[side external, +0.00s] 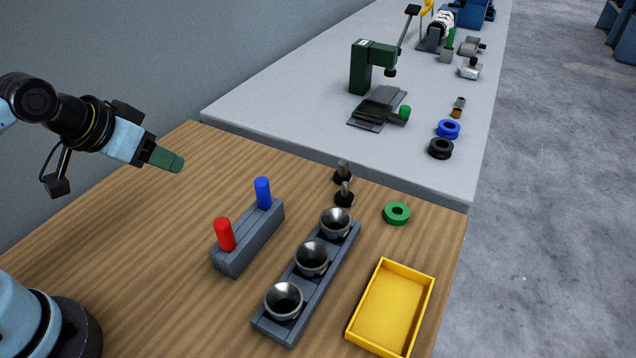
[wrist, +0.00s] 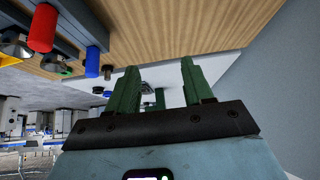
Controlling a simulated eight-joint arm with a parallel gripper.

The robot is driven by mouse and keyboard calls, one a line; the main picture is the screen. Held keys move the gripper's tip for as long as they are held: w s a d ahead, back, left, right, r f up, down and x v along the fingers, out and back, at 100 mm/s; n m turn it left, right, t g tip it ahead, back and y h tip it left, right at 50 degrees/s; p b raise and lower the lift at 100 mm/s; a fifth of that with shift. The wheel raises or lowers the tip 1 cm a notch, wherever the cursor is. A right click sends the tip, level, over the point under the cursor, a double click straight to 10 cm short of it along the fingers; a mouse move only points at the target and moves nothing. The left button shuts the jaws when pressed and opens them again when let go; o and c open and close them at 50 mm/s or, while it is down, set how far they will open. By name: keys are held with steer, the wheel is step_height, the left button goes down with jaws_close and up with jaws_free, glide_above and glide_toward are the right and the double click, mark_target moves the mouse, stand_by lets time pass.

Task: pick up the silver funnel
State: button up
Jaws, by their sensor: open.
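Several silver funnels sit in a row in a long grey rack (side external: 274,331) on the wooden table in the side view: a far one (side external: 336,226), a middle one (side external: 312,260) and a near one (side external: 284,303). All three look alike, with wide bowls facing up and lower parts hidden in the rack. My gripper (side external: 172,160), with green fingers, is raised above the table's far left, left of the rack and well apart from the funnels. In the wrist view its fingers (wrist: 155,82) are spread with nothing held between them. A funnel rim (wrist: 14,48) shows at the left edge there.
A grey block (side external: 252,241) with an upright red peg (side external: 225,234) and blue peg (side external: 263,193) stands between my gripper and the funnels. The left tabletop is clear.

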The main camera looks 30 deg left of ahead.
steer(key=shift+o, duration=0.3)
steer(key=o, duration=0.5)
steer(key=shift+o, duration=0.2)
step_height(320, 180, up, 2)
steer(key=g, duration=0.7)
glide_above(312, 250)
steer(key=s, duration=0.2)
steer(key=shift+w+d+f, duration=0.1)
steer(key=shift+d+f, duration=0.05)
steer(key=shift+f, duration=1.85)
steer(key=shift+w+d+f, duration=0.1)
steer(key=shift+f, duration=1.85)
steer(key=shift+w+d+f, duration=0.1)
steer(key=shift+d+f, duration=0.05)
steer(key=shift+f, duration=1.85)
